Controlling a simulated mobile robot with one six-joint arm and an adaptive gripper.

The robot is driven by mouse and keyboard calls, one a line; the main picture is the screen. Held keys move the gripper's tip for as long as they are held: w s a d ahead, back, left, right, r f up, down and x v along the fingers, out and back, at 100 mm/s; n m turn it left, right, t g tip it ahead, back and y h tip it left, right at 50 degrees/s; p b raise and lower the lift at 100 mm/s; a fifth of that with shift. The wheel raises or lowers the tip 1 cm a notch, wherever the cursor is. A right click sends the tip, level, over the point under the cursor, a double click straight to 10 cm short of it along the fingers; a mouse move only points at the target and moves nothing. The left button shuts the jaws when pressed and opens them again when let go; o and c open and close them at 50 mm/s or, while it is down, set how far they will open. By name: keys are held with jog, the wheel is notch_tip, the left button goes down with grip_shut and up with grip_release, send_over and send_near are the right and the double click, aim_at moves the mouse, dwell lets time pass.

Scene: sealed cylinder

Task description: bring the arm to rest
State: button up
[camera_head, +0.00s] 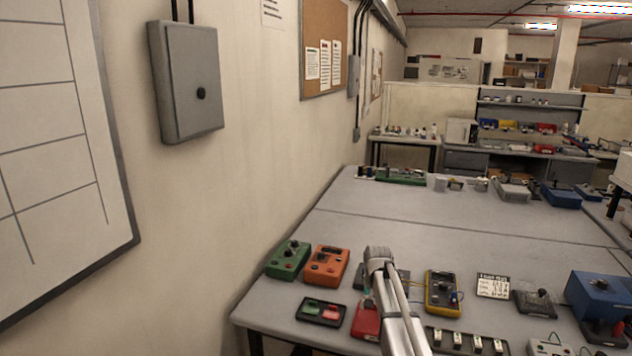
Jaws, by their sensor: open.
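My arm (396,310) rises from the bottom edge, right of centre, over the near part of the grey workbench (375,225). It is light grey, and its rounded joint (378,256) is the highest part that shows. My gripper cannot be made out in this view. The arm covers part of a red device (366,321) and part of a dark grey device (397,276) on the bench. I cannot tell whether the arm touches either one.
Close by lie a green box (288,261), an orange box (327,265), a yellow-framed meter (442,293) and a row of switches (466,341). A blue device (600,300) stands at right. A wall with a grey box (187,82) borders the left. The bench middle is clear.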

jog(key=s+n, duration=0.3)
jog(key=s, duration=2.4)
jog(key=shift+a, duration=0.25)
